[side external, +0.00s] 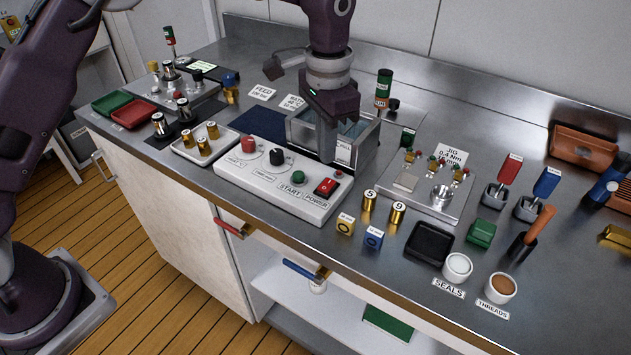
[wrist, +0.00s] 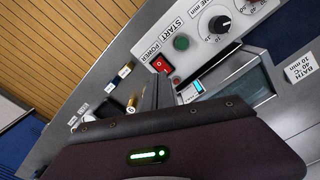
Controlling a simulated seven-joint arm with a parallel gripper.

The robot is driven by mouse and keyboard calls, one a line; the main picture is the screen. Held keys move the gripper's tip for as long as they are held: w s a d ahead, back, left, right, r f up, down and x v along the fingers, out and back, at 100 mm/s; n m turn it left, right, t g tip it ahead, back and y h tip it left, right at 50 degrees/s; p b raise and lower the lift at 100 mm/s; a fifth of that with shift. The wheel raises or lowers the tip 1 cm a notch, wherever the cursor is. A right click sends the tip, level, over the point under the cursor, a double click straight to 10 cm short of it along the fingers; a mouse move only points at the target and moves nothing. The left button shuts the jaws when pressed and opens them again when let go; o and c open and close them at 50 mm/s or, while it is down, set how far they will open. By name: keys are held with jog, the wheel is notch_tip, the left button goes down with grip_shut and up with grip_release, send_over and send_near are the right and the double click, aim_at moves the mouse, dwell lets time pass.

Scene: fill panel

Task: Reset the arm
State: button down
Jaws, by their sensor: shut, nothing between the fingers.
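My gripper (side external: 327,155) points down in the side view, its fingers shut and empty. It is at the front of the open metal bath box (side external: 366,150), behind the white control panel (side external: 232,175). I cannot tell whether the fingertips touch the box. In the wrist view the shut fingers (wrist: 156,90) show beside the panel's red power switch (wrist: 161,65). The panel also bears a green start button (side external: 298,177), a black knob (side external: 276,157) and a red knob (side external: 248,144).
Left of the panel is a tray (side external: 183,151) with brass-coloured cylinders. To the right are a metal jig (side external: 425,200), numbered brass cylinders (side external: 397,213), a black tray (side external: 428,243), white cups (side external: 458,266) and upright handled tools (side external: 509,170).

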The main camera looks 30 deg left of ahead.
jog(key=s+a+r+n+t, duration=0.3)
jog(key=s+a+r, duration=0.6)
jog(key=s+r, duration=0.4)
jog(key=s+a+n+t, duration=0.1)
jog(key=s+a, duration=0.2)
jog(key=s, duration=0.5)
jog(key=s+a+f+n+t, duration=0.1)
jog(key=s+a+n, duration=0.1)
jog(key=s, duration=0.7)
jog(key=shift+a+f+t, duration=0.2)
jog(key=shift+a+t, duration=0.1)
jog(key=shift+a, duration=0.15)
